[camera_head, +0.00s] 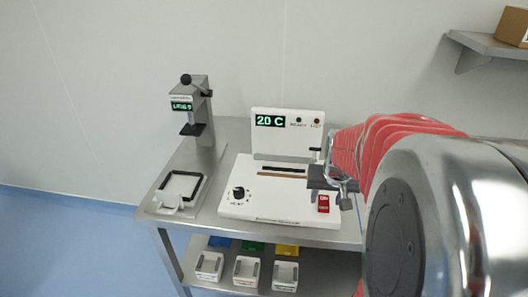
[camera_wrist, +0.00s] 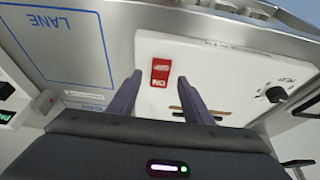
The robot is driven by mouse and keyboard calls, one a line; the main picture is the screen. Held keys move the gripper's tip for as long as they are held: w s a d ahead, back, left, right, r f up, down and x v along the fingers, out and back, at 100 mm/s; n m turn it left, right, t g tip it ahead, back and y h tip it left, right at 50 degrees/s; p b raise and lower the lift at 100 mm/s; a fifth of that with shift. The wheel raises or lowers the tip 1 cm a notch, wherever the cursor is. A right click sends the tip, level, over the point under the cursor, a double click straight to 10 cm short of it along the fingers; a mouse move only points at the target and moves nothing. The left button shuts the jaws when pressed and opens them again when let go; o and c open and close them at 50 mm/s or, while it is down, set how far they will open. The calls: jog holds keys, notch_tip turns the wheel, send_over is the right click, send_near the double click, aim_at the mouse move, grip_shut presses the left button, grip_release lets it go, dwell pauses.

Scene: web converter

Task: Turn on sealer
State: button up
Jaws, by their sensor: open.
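The sealer (camera_head: 238,209) is a white machine on the metal table, with an upright panel behind its base. Its green display (camera_head: 270,121) reads 20 C. A red rocker switch (camera_head: 323,204) sits at its front right, and a black HEAT knob (camera_head: 239,193) at its front left. In the wrist view the switch (camera_wrist: 160,72) appears upside down with "ON" lettering; which side is pressed I cannot tell. My gripper (camera_head: 330,172) is open and empty above the sealer's right side. In the wrist view my gripper's fingertips (camera_wrist: 157,78) appear on either side of the switch; contact is not visible.
A grey press-like device (camera_head: 199,110) with a small display stands left of the sealer. A black-framed tray (camera_head: 180,187) lies before it. Several small bins (camera_head: 246,270) sit on the lower shelf. A wall shelf (camera_head: 490,44) holds a cardboard box (camera_head: 514,27).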

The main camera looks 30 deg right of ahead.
aim_at(325, 202)
jog(key=shift+x, duration=1.35)
jog(key=shift+c, duration=0.4)
jog(key=c, duration=1)
jog(key=shift+d, duration=0.1)
jog(key=shift+w+d+g+y, duration=0.2)
jog(key=shift+g+y, duration=0.3)
jog(key=shift+g, duration=0.25)
jog(key=shift+w+d+g+y, duration=0.1)
jog(key=shift+w+g+y, duration=0.1)
jog(key=shift+g+y, duration=0.4)
jog(key=shift+w+d+g+y, duration=0.15)
jog(key=shift+g+y, duration=0.25)
jog(key=shift+g, duration=0.45)
